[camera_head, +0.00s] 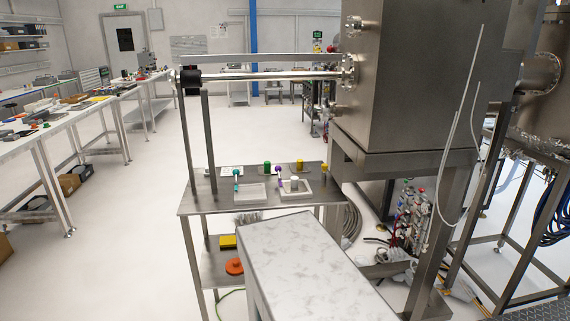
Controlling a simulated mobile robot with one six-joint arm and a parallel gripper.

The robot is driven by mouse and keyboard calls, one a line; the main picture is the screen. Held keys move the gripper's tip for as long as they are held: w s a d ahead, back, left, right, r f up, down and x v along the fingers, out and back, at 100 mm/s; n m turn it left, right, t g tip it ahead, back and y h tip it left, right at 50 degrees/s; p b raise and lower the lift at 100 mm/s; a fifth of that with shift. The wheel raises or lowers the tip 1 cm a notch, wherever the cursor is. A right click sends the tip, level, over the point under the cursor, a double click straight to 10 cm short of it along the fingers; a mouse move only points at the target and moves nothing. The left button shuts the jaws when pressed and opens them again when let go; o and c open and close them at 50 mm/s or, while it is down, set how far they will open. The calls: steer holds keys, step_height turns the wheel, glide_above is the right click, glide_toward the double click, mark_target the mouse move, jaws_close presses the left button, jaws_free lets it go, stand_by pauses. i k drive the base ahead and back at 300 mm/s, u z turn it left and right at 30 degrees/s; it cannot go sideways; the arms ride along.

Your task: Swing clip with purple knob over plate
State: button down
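A purple knob (279,171) shows small on the metal side table, at the left edge of the right-hand shallow tray (303,195). It seems to belong to an upright clip, but the clip's arm is too small to make out. A pale plate-like area lies inside that tray, with a short grey-white cylinder (294,184) standing on it. I cannot tell whether the clip reaches over the plate. My gripper is not in view.
On the table (197,203) stand a teal-knobbed piece (236,174), a left tray (250,193), a green cylinder (267,167) and a yellow one (299,165). A long steel tube (265,76) runs above. A chamber (410,80) stands right. Floor is open at left.

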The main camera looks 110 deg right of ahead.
mark_target(277, 169)
steer(key=z, duration=0.15)
steer(key=k, duration=2.6)
steer(key=z, duration=0.85)
